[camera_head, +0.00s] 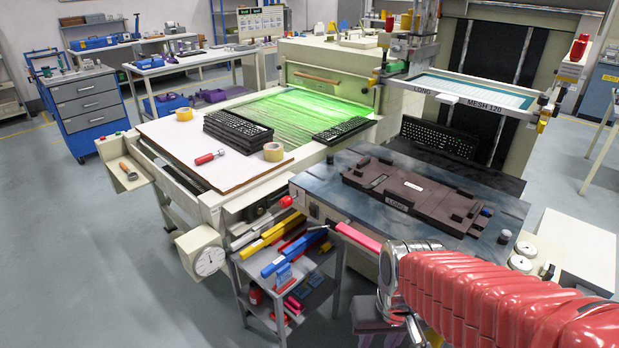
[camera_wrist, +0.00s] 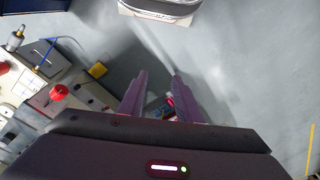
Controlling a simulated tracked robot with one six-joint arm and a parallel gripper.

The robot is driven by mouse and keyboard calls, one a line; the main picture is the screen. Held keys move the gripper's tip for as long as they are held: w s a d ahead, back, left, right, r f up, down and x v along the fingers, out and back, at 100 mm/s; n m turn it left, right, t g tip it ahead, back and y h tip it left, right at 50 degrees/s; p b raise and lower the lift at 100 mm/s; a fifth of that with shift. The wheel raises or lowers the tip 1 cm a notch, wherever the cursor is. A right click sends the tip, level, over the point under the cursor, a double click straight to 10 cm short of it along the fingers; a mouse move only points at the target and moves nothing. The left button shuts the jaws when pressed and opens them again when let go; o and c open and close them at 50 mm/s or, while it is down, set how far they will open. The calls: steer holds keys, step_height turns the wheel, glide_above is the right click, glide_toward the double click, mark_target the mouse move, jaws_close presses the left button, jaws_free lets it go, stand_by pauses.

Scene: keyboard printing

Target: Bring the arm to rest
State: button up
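My red-sleeved arm (camera_head: 500,295) reaches in from the lower right in the head view, in front of the printing machine. Its metal wrist bends down beside the machine's front edge. My gripper (camera_wrist: 160,76) shows in the wrist view as two purple fingers standing apart, with grey floor visible between their tips and nothing held. In the head view only a little of its purple body shows low by the wrist, and the fingertips cannot be made out.
The printing table carries a dark keyboard fixture (camera_head: 420,195). A small cart (camera_head: 285,285) with colored tools stands left of my wrist. A screen frame (camera_head: 470,95) hangs above the table. A white board (camera_head: 170,150) holds stacked keyboards (camera_head: 237,131). Open floor lies at the left.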

steer(key=s+d+r+t, duration=0.1)
steer(key=r+t, duration=0.1)
steer(key=r, duration=0.4)
steer(key=s+d+r+t, duration=0.1)
steer(key=s+r+t, duration=0.1)
steer(key=r, duration=0.4)
steer(key=shift+d+r, duration=0.35)
steer(key=shift+d, duration=0.05)
